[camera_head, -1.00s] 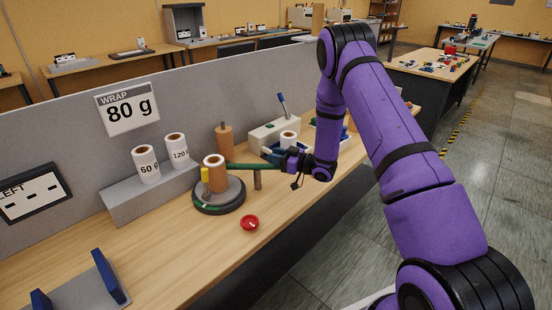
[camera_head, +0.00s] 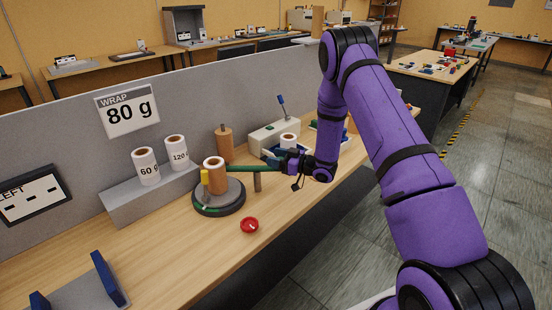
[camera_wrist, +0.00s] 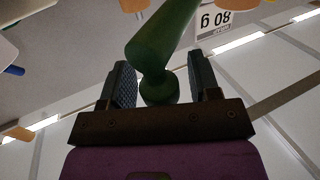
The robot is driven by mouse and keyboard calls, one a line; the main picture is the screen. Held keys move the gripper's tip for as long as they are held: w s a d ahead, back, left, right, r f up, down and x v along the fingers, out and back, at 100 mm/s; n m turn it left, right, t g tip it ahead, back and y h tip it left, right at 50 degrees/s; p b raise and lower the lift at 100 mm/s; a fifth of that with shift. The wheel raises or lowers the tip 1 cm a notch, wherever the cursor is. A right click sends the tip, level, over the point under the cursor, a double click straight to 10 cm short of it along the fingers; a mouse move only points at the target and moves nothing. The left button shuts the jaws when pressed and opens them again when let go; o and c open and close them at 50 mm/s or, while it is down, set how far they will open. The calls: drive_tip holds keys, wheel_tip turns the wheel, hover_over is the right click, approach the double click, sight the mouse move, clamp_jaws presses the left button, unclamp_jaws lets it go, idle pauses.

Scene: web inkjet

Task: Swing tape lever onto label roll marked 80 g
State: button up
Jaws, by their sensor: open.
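The green lever (camera_head: 250,168) reaches right from a brown roll with a white top (camera_head: 215,178) on a round dark turntable (camera_head: 232,205). I can read no weight on this roll. My gripper (camera_head: 281,163) is at the lever's free end. In the wrist view the lever (camera_wrist: 168,40) runs between my two open fingers (camera_wrist: 160,82), its rounded end knob near the palm. I see gaps on both sides of the knob. A sign on the grey panel reads "WRAP 80 g" (camera_head: 128,110); it also shows upside down in the wrist view (camera_wrist: 214,24).
Rolls marked 60 g (camera_head: 146,170) and 120 (camera_head: 177,155) stand on a grey ledge (camera_head: 150,198). A brown spool (camera_head: 224,146) stands behind the turntable. The front bench (camera_head: 170,255) is mostly clear.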

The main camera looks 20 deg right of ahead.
drive_tip(key=v, duration=1)
drive_tip(key=shift+s+d, duration=0.2)
drive_tip(key=shift+d, duration=0.05)
wheel_tip(320, 180, up, 21)
drive_tip(key=w+m+h, duration=0.2)
drive_tip(key=h, duration=0.8)
drive_tip(key=s+r+m+g+h, duration=0.2)
drive_tip(key=s+r+m+h, duration=0.2)
drive_tip(key=s+r, duration=0.65)
drive_tip(key=s+a+r+m+g, duration=0.1)
drive_tip(key=s+a, duration=0.3)
drive_tip(key=s, duration=1)
drive_tip(key=s+a+r+m+g+y, duration=0.1)
drive_tip(key=s+a+g, duration=0.3)
drive_tip(key=s, duration=1.1)
drive_tip(key=shift+a+r+m+g, duration=0.3)
drive_tip(key=shift+r+m, duration=0.2)
drive_tip(key=shift+r, duration=0.25)
